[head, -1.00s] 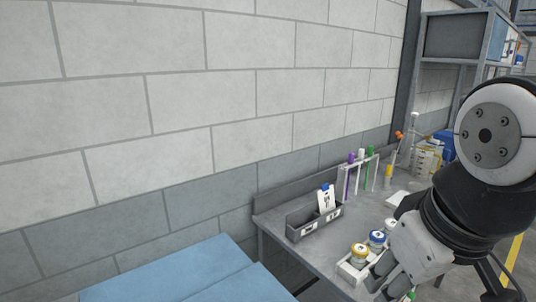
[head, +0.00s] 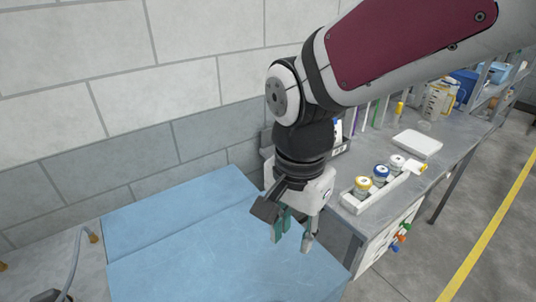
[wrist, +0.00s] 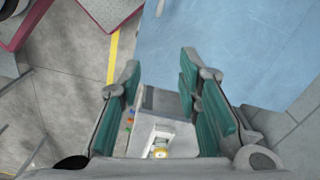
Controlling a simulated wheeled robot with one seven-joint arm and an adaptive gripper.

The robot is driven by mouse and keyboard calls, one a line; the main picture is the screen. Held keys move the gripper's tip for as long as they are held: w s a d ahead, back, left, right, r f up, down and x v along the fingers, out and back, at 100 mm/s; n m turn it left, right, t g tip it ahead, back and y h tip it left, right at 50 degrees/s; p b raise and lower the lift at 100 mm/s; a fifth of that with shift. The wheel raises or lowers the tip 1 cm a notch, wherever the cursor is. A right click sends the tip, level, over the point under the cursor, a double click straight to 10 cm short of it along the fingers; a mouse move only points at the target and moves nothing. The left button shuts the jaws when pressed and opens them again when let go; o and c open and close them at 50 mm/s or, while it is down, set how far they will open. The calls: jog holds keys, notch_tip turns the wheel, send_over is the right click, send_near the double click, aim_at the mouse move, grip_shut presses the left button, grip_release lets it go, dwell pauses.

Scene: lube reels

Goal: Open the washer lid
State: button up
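A large blue flat-topped unit (head: 160,235), which I take to be the washer with its lid down, fills the lower middle of the head view. A seam or step crosses its top, dividing a back strip from a front panel. Its blue surface also shows at the upper right of the wrist view (wrist: 230,45). My gripper (head: 292,238) points down above the right part of the blue top, apart from it as far as I can tell. In the wrist view my gripper (wrist: 160,78) has its green-padded fingers spread with nothing between them.
A grey bench (head: 385,200) stands right of the blue unit, with a white rack of capped jars (head: 364,188) and a white tray (head: 417,144). A block wall (head: 185,60) runs behind. A grey surface with a curved pipe (head: 76,262) is at left. Open floor lies at right.

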jog(key=s+a+f+m+g+h, duration=0.1)
jog(key=s+a+f+m+g, duration=0.15)
jog(key=a+f, duration=0.45)
jog(key=shift+m+t, duration=0.25)
jog(key=shift+m, duration=0.1)
jog(key=f, duration=0.4)
jog(key=s+d+f, duration=0.1)
jog(key=f, duration=0.3)
jog(key=s+f, duration=0.1)
jog(key=f, duration=0.4)
jog(key=shift+s+d+f+p, duration=0.1)
jog(key=shift+s+d+p, duration=0.05)
jog(key=shift+s+p, duration=0.15)
grip_shut()
